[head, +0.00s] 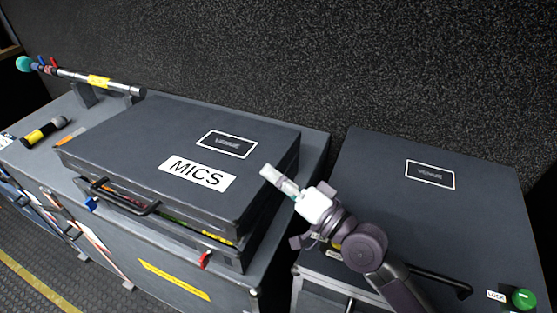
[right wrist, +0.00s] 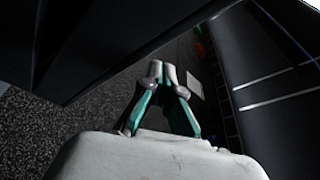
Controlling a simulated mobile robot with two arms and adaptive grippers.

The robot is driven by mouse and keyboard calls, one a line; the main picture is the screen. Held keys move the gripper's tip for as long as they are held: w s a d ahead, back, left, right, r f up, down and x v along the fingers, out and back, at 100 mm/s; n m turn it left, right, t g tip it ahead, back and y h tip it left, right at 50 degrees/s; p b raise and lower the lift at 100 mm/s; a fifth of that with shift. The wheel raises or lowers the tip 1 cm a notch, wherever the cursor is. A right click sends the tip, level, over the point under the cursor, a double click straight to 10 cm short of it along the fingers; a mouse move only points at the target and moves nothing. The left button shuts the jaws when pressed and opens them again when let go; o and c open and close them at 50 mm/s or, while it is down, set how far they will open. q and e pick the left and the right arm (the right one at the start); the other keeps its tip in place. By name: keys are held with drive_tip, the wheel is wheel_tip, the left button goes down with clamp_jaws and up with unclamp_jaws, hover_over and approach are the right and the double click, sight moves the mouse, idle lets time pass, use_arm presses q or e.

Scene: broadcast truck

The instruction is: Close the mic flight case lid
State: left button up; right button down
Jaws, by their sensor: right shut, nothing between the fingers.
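The mic flight case (head: 225,258) sits on the grey counter, and its dark lid (head: 140,137) bears a white MICS label. The lid lies over the base nearly flat, with a narrow gap along the front edge where coloured contents show. A black handle and blue and red latches are on the front. My right gripper (head: 268,172) is shut and empty, just above or beside the lid's right end; contact cannot be told. In the right wrist view its fingers (right wrist: 160,75) are together, with dark surfaces around. My left gripper is out of view.
A second dark case (head: 390,180) with a green LOCK knob (head: 523,298) stands at the right. A boom pole (head: 118,86) rests on a stand behind left, and a microphone with a yellow band (head: 45,131) lies at the left. A dark textured wall rises behind.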

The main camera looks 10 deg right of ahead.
drive_tip(key=shift+s+a+f, duration=0.1)
drive_tip(key=shift+s+f, duration=0.1)
drive_tip(key=shift+f, duration=0.25)
drive_tip(key=shift+s+a+f, duration=0.1)
drive_tip(key=shift+s+f, duration=0.05)
drive_tip(key=shift+f, duration=0.25)
drive_tip(key=v, duration=0.7)
drive_tip(key=shift+s, duration=0.2)
drive_tip(key=shift+d+f, duration=0.1)
